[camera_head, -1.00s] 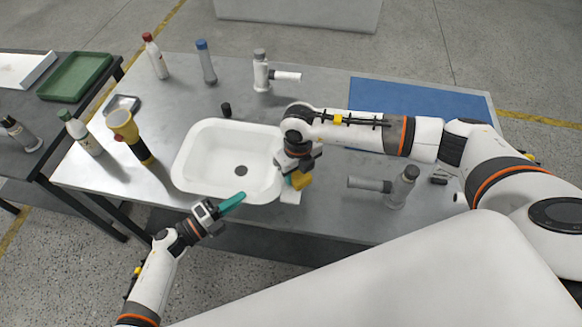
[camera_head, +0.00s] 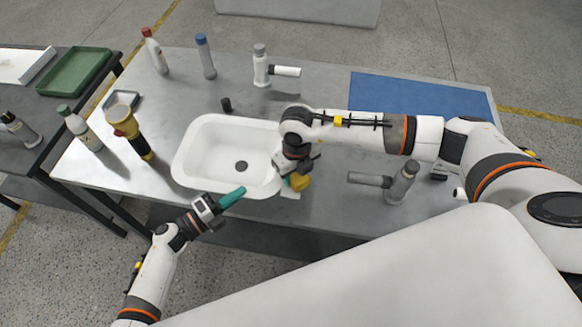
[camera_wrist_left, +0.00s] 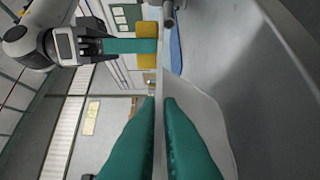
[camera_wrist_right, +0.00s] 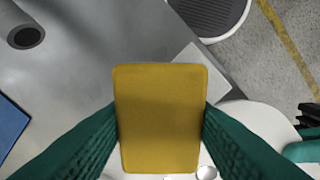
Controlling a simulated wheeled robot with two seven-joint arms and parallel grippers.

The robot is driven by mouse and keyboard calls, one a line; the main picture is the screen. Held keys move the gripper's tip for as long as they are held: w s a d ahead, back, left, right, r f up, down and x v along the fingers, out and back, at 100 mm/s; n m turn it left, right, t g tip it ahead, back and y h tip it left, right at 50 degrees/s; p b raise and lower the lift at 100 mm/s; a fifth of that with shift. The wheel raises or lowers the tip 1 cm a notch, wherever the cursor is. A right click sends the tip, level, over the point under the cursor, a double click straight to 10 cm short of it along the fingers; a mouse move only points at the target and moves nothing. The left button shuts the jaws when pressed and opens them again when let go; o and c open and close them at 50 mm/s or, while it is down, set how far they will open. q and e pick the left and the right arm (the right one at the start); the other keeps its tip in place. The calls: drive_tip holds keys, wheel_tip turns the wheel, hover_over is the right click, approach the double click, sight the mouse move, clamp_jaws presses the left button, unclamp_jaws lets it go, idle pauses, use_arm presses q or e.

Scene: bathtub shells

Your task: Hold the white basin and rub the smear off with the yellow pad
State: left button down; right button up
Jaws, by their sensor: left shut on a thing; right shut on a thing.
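The white basin (camera_head: 190,150) stands on the grey table near its front edge, its dark drain visible. My left gripper (camera_head: 234,196) is at the basin's front edge. In the left wrist view its green fingers (camera_wrist_left: 160,108) are shut on either side of the basin's thin white wall (camera_wrist_left: 205,105). My right gripper (camera_head: 292,172) is at the basin's right side, shut on the yellow pad (camera_head: 300,182). In the right wrist view the pad (camera_wrist_right: 160,120) is upright between the green fingers, with the basin (camera_wrist_right: 262,122) below it. I cannot make out the smear.
A white flat piece (camera_head: 290,194) lies under the pad. A yellow-topped torch-like item (camera_head: 130,130) and several bottles stand left and behind. A grey pipe fitting (camera_head: 398,184) stands right of my right gripper. A blue mat (camera_head: 425,108) lies at the back right.

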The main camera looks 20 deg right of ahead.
use_arm(q)
drive_tip(key=shift+f, duration=0.1)
use_arm(e)
drive_tip(key=shift+s+a, duration=0.2)
drive_tip(key=shift+a, duration=0.15)
use_arm(q)
drive_tip(key=shift+s, duration=0.1)
use_arm(e)
drive_tip(key=shift+w+a, duration=0.45)
drive_tip(key=shift+a, duration=0.2)
drive_tip(key=shift+w+a, duration=0.4)
drive_tip(key=shift+a, duration=0.25)
drive_tip(key=shift+s+d, duration=0.5)
drive_tip(key=shift+d, duration=0.3)
drive_tip(key=shift+s+d, duration=0.45)
drive_tip(key=shift+d, duration=0.3)
drive_tip(key=shift+r, duration=4.1)
use_arm(q)
drive_tip(key=c, duration=1.5)
unclamp_jaws()
use_arm(e)
drive_tip(key=shift+w, duration=0.1)
use_arm(q)
drive_tip(key=shift+a, duration=0.1)
drive_tip(key=v, duration=1.1)
drive_tip(key=shift+a, duration=0.4)
